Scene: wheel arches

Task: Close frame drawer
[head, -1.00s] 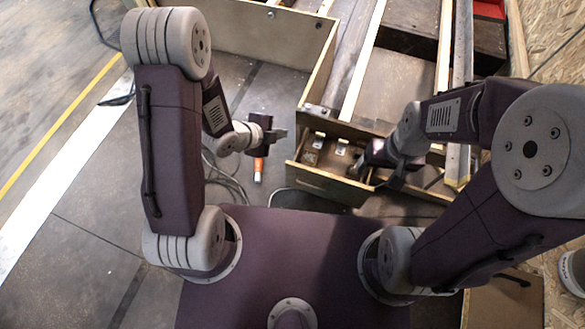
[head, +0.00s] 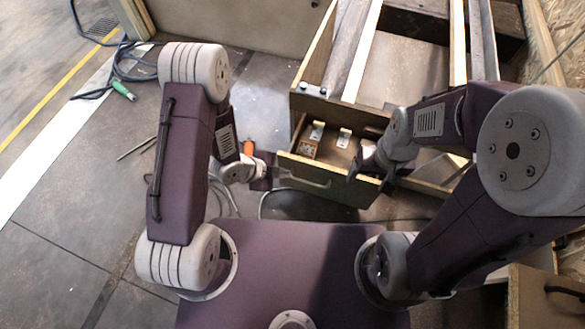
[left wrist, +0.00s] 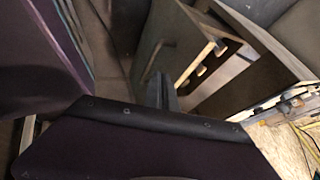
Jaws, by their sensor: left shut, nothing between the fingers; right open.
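The frame drawer (head: 312,184) is a wooden box with a handle on its front. It stands pulled out of the wooden frame (head: 312,100), its inside showing with a few small pale pieces. My left gripper (head: 272,171) is shut and empty, close to the left end of the drawer front; I cannot tell whether it touches. In the left wrist view its dark fingers (left wrist: 161,90) point at the drawer's side of the scene, beside the panel (left wrist: 165,42). My right gripper (head: 368,172) is open at the right end of the drawer front, partly hidden by its own wrist.
Long planks and dark panels fill the frame behind the drawer. A dark round-edged thing (head: 300,206) lies on the floor in front of the drawer. An orange-ended object (head: 248,148) is partly hidden by my left wrist. Cables (head: 125,70) lie at the upper left; the left floor is mostly clear.

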